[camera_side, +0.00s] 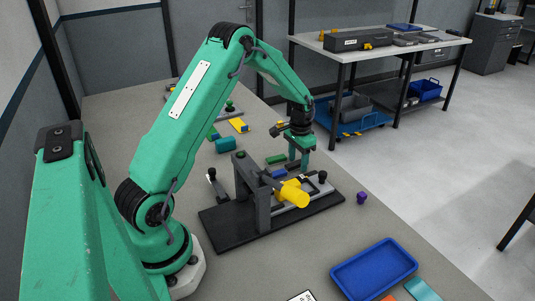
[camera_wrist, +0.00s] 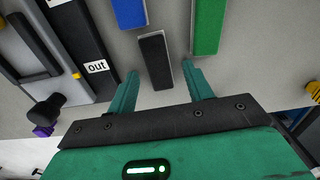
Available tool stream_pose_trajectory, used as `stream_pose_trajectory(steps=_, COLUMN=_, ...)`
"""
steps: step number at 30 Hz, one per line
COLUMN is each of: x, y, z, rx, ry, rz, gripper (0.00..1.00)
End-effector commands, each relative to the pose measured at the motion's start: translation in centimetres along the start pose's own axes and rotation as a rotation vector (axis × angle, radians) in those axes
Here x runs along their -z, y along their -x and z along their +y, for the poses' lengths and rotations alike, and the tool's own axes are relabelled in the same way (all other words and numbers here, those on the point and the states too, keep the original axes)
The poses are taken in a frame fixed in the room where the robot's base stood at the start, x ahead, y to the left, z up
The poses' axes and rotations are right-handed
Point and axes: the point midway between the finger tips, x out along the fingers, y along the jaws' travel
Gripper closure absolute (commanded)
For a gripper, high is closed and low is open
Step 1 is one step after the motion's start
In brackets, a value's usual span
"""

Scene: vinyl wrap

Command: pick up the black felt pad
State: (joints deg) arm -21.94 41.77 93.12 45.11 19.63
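The black felt pad (camera_wrist: 155,60) is a dark upright rectangle in the wrist view, lying between a blue block (camera_wrist: 130,12) and a green block (camera_wrist: 208,25). My gripper (camera_wrist: 160,72) is open, with one teal finger to each side of the pad's near part. Gaps show between the fingers and the pad in this view; I cannot tell the height between them. In the side view my gripper (camera_side: 299,160) is low behind the clamp fixture, and the pad is too small and crowded there to make out surely.
The fixture with a yellow cylinder (camera_side: 291,194) stands on a black base plate (camera_side: 225,224) just in front of my gripper. A purple knob (camera_side: 361,198) is to its right. A blue tray (camera_side: 375,268) lies at the near right.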

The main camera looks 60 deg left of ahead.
Motion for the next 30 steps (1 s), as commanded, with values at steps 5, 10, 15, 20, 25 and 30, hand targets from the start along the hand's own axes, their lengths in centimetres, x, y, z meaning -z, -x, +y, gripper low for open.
stream_pose_trajectory(steps=5, x=0.0, y=0.0, z=0.0, rx=0.000, ry=0.000, rz=0.000, gripper=0.82)
stream_pose_trajectory(steps=10, x=0.0, y=0.0, z=0.0, rx=0.000, ry=0.000, rz=0.000, gripper=0.97)
stream_pose_trajectory(steps=15, x=0.0, y=0.0, z=0.0, rx=0.000, ry=0.000, rz=0.000, gripper=0.97)
stream_pose_trajectory(steps=20, x=0.0, y=0.2, z=0.0, rx=0.000, ry=0.000, rz=0.000, gripper=0.97)
stream_pose_trajectory(steps=25, x=0.1, y=1.1, z=0.0, rx=0.001, ry=0.000, rz=0.002, gripper=0.97)
stream_pose_trajectory(steps=30, x=0.1, y=3.1, z=0.0, rx=0.002, ry=0.000, rz=0.004, gripper=0.97)
